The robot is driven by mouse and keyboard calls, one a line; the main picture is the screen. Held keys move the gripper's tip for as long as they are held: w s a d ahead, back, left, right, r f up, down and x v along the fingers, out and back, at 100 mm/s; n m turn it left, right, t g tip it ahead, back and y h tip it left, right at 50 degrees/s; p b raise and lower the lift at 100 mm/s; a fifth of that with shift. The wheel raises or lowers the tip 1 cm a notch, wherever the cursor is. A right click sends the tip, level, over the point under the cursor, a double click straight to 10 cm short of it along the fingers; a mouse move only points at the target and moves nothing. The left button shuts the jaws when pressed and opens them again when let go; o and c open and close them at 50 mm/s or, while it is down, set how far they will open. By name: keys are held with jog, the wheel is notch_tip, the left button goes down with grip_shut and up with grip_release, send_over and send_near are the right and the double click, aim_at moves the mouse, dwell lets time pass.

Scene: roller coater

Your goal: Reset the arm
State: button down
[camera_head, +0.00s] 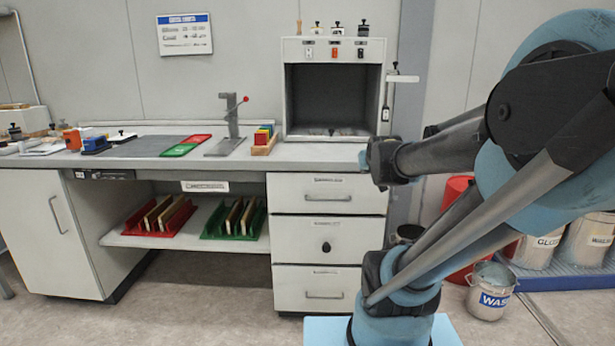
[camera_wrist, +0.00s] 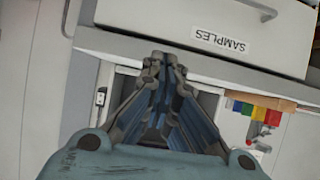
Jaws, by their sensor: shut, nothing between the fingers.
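My gripper (camera_wrist: 164,62) shows in the wrist view with its fingertips together and nothing between them. It points toward a pale cabinet front with a SAMPLES label (camera_wrist: 218,40), which appears upside down; I cannot tell the distance. In the head view my arm fills the right side, raised and bent in front of the wall and floor. I cannot make out the gripper's fingers in that view.
A workbench (camera_head: 325,152) with drawers (camera_head: 328,194) stands left of my arm. On it are an open-fronted cabinet (camera_head: 290,85), a lever press (camera_head: 233,115) and a rack of coloured blocks (camera_head: 264,139). A WASTE bucket (camera_head: 491,290) and other bins stand at right. Floor at front left is clear.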

jog(key=s+f+g, duration=0.5)
jog(key=s+f, duration=0.3)
jog(key=s, duration=0.4)
jog(key=s+f+g, duration=0.5)
jog(key=s+f, duration=0.3)
jog(key=s, duration=0.4)
jog(key=shift+s+a+f, duration=0.15)
jog(key=shift+s+a, duration=0.1)
jog(key=shift+w+f, duration=0.2)
jog(key=shift+w, duration=0.3)
jog(key=c, duration=2.4)
grip_release()
